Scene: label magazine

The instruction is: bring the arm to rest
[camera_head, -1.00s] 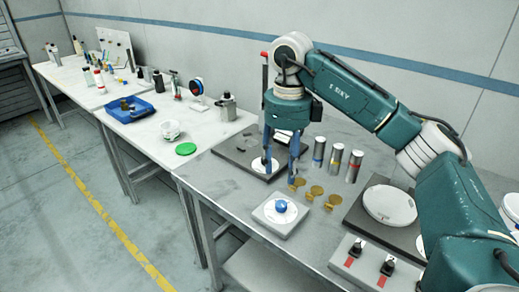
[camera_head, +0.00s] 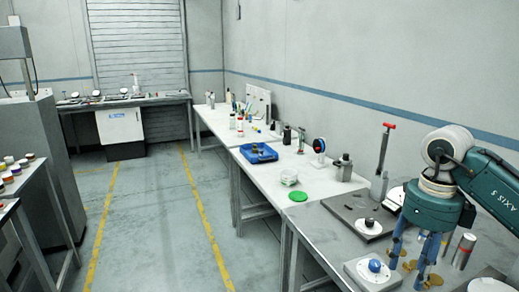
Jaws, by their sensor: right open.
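My right arm (camera_head: 493,190) is teal and comes in from the right edge over the grey bench. Its gripper (camera_head: 411,264) points down with its blue fingers spread, open and with nothing seen between them. It is just right of a white square plate with a blue knob (camera_head: 374,265). Brass discs (camera_head: 433,279) lie partly behind the fingers. A silver cylinder with a red band (camera_head: 463,251) stands to the right of the gripper. My left gripper is not in view.
A dark plate with a white disc (camera_head: 368,226) lies behind the gripper. The white bench (camera_head: 262,188) holds a blue tray (camera_head: 258,153), a green lid (camera_head: 298,196) and several bottles. A red-topped post (camera_head: 383,150) stands near the arm. Open floor (camera_head: 160,225) lies left of the benches.

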